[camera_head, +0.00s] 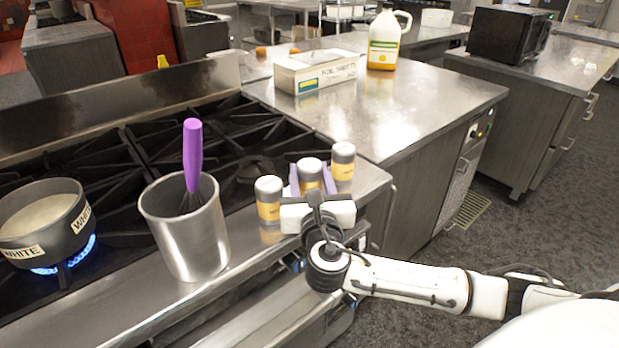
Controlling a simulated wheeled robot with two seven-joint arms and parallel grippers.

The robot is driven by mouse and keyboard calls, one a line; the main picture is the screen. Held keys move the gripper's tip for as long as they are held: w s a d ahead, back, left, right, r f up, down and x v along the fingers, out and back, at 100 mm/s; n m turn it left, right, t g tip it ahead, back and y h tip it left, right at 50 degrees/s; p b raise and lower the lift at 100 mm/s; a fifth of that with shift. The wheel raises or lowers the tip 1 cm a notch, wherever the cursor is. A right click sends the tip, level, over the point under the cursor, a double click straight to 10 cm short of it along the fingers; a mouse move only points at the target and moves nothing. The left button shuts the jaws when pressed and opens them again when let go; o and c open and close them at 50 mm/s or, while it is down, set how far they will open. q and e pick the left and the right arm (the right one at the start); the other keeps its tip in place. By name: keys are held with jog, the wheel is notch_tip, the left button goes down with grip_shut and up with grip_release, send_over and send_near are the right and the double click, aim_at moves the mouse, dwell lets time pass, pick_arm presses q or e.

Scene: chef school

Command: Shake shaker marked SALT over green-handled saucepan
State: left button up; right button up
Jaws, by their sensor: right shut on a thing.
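Three silver-topped shakers with yellow labels stand at the stove's front right corner: a left one (269,203), a middle one (310,167) and a right one (343,168). Their label text is too small to read, so I cannot tell which is marked SALT. My right gripper (311,181) is shut on the middle shaker, with its purple fingers on either side. The gripper body hides that shaker's lower part. A dark saucepan (45,218) marked WHITE sits over a blue flame at the far left; no green handle shows on it. My left gripper is not in view.
A metal canister (188,238) holding a purple-handled whisk (193,155) stands between the saucepan and the shakers. Behind are a box (316,74) and a jug (384,45). The near right of that steel counter (430,105) is clear.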

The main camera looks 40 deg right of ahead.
notch_tip(320, 180, up, 10)
jog(key=shift+f+p, duration=0.1)
jog(key=shift+p, duration=0.65)
jog(key=shift+r+p, duration=1.05)
jog(key=shift+r, duration=1.6)
